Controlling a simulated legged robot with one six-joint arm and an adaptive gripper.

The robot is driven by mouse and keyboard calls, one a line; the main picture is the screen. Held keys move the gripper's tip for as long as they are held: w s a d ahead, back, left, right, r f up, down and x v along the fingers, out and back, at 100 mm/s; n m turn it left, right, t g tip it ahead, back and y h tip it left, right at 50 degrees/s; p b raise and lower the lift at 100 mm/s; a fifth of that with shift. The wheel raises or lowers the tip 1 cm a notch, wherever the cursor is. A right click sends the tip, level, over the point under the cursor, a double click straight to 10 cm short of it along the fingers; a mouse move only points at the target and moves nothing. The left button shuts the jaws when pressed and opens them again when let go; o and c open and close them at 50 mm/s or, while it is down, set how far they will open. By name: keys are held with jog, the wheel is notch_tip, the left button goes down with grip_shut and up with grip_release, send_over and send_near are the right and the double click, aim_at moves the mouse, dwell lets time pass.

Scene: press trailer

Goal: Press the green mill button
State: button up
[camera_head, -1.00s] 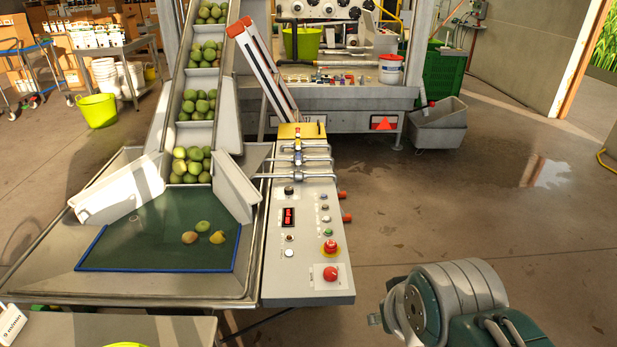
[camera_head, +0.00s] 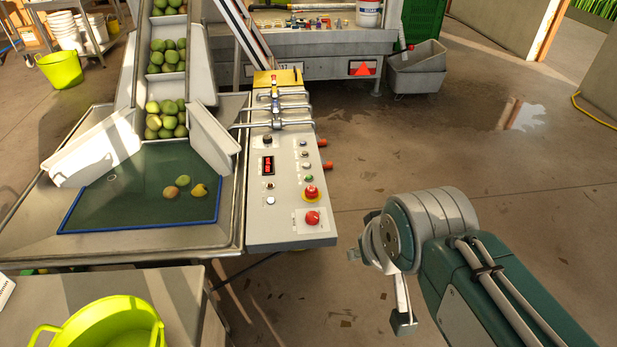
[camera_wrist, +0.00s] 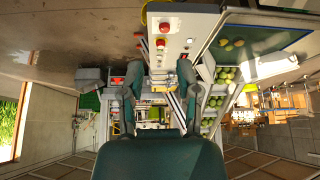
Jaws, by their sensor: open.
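The grey control panel (camera_head: 285,226) stands at the right of the fruit conveyor. A small green button (camera_head: 308,179) is in the panel's right-hand column, just above the red mushroom button (camera_head: 311,193) on its yellow base. My gripper (camera_head: 379,286) is right of the panel's near end, apart from it, with its fingers spread and nothing between them. In the wrist view my open gripper (camera_wrist: 156,82) has one finger on each side, and the panel (camera_wrist: 185,20) with its red buttons shows beyond, at the top. I cannot make out the green button there.
A second red button (camera_head: 312,217) is at the panel's near end. Metal pipes and valves (camera_head: 275,110) cross its far end. A tray with fruit (camera_head: 140,215) lies left. A yellow-green tub (camera_head: 105,325) is at the front left. The floor right of the panel is clear.

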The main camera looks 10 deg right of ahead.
grip_shut()
dwell(1.0)
